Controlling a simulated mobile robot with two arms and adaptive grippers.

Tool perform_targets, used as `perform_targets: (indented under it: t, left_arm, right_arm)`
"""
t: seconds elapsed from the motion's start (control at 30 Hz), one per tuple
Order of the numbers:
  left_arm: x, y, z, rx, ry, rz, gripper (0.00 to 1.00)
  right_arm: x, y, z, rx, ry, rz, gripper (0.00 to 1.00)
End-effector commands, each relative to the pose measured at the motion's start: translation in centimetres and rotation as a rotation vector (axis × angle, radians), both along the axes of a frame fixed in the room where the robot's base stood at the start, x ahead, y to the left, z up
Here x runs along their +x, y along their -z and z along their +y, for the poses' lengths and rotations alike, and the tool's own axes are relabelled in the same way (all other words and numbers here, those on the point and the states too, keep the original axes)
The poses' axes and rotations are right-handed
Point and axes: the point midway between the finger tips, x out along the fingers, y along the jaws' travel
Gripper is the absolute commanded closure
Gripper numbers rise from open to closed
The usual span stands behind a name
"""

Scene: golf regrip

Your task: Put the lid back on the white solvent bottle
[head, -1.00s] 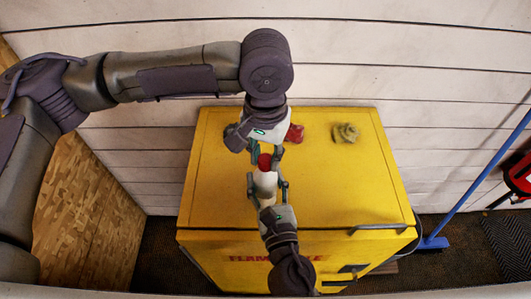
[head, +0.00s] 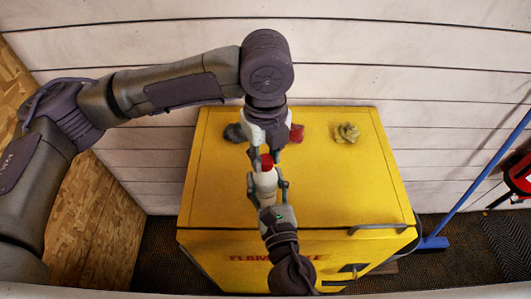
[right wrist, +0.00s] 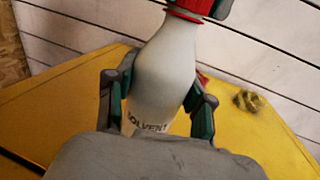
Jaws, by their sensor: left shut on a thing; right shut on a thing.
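The white solvent bottle (head: 267,184) stands above the yellow cabinet top, clasped by my right gripper (head: 267,188). In the right wrist view the bottle (right wrist: 165,65) shows the lettering "SOLVENT", with gripper fingers on both sides of its body. The red lid (head: 266,161) is at the bottle's top end, held by my left gripper (head: 265,154). In the right wrist view the lid (right wrist: 188,14) is at the bottle's neck, with part of a left finger beside it. I cannot tell whether the lid is fully seated.
The yellow cabinet (head: 340,190) has a dark rag (head: 234,133), a red rag (head: 297,133) and a crumpled yellowish rag (head: 346,132) near its back edge. White plank walls stand behind. A blue pole (head: 474,190) leans at right.

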Motion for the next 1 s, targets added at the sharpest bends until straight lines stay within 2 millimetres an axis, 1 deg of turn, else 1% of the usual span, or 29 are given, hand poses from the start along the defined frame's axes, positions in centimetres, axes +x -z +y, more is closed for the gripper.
perform_targets:
  t: [0.03,0.17,0.2,0.37,0.67,0.77,0.87,1.0]
  left_arm:
    - [0.1,0.0,0.0,0.000,0.070,-0.001,1.00]
    - [0.1,0.0,0.0,0.001,0.068,-0.002,1.00]
    - [0.1,0.0,0.0,0.001,0.067,-0.002,0.69]
    - [0.1,0.0,0.0,0.001,0.066,-0.002,0.42]
    - [0.0,-0.1,0.0,0.000,0.066,-0.001,0.41]
    - [0.1,-0.6,0.0,0.000,0.065,-0.002,0.41]
    - [0.1,-2.0,0.0,-0.001,0.065,-0.005,0.41]
    - [0.1,-5.0,-0.1,-0.001,0.065,-0.005,0.41]
  right_arm:
    - [0.0,0.0,0.0,0.000,0.000,0.000,1.00]
    - [0.0,0.0,0.0,0.000,0.000,0.000,1.00]
    - [0.0,0.0,0.0,0.000,0.000,0.000,1.00]
    - [0.0,0.0,0.0,0.000,0.000,0.000,1.00]
    - [0.0,0.0,0.0,0.000,0.000,0.000,1.00]
    - [0.0,0.0,0.0,0.000,0.000,0.000,1.00]
    - [0.0,0.0,0.0,0.000,0.000,0.000,1.00]
    - [0.0,0.0,0.0,0.000,0.000,0.000,1.00]
